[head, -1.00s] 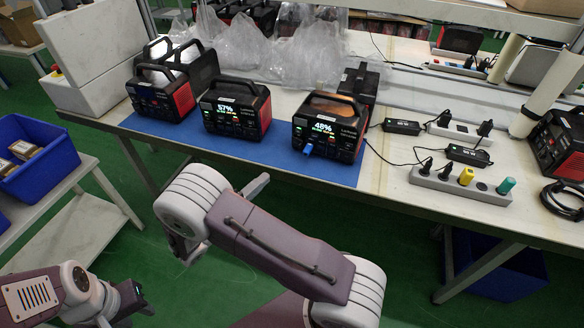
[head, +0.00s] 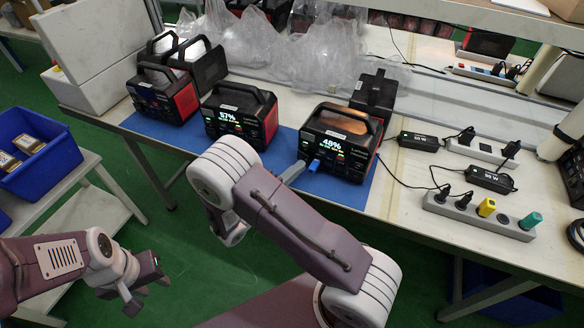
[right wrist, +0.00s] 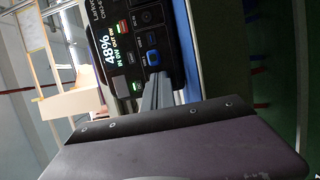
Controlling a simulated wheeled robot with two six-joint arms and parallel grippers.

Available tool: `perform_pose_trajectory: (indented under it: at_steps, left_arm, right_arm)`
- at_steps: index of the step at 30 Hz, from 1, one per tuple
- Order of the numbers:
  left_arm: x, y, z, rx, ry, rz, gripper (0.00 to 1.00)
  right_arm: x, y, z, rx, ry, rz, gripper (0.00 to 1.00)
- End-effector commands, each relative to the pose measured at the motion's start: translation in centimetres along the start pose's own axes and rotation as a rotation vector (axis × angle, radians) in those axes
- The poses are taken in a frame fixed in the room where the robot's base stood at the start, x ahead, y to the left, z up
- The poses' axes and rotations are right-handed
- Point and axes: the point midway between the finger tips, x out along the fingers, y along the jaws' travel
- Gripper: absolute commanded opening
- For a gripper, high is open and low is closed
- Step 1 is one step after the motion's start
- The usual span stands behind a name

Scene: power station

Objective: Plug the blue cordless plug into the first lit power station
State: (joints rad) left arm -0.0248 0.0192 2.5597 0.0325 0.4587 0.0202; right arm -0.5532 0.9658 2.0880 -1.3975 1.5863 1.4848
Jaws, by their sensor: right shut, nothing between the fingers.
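The blue plug (head: 315,166) sticks out of the front of the right-hand lit power station (head: 340,122), whose screen reads 48%. In the right wrist view the plug (right wrist: 154,58) sits at a front socket of that station (right wrist: 122,28). My right gripper (head: 299,171) is shut and empty, its fingertips just short of the plug; they also show in the right wrist view (right wrist: 160,82). I cannot tell whether they touch it. Another lit station (head: 240,112) reads 57%. My left gripper (head: 147,294) is low at the left, away from the table, and looks open.
A third power station (head: 163,93) stands at the left of the blue mat (head: 280,150). Power strips (head: 478,216) and black adapters lie at the right. Plastic bags (head: 325,62) lie behind. A blue bin (head: 32,150) stands on a side table at the left.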

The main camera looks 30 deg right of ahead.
Motion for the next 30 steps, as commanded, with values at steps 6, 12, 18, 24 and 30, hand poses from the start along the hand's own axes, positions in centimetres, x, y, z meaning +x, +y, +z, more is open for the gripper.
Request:
perform_pose_trajectory:
  at_steps: [6,12,18,24,30]
  left_arm:
    - [0.0,0.0,0.0,0.000,0.000,0.000,0.36]
    - [0.1,0.0,0.0,0.000,0.000,0.000,0.36]
    - [1.1,0.0,0.1,0.000,0.000,0.000,0.36]
    - [0.9,0.0,0.1,0.000,0.000,0.000,0.36]
    - [0.8,0.0,0.1,0.000,0.000,0.000,0.36]
  right_arm:
    - [0.1,0.0,0.1,-0.001,0.001,0.000,0.00]
    - [0.5,-0.1,0.2,-0.001,0.000,0.000,0.00]
    - [2.2,-0.2,1.1,0.000,-0.002,0.000,0.00]
    - [2.1,0.0,1.1,-0.001,-0.003,0.000,0.00]
    - [2.1,0.0,1.1,-0.002,-0.004,0.000,0.00]
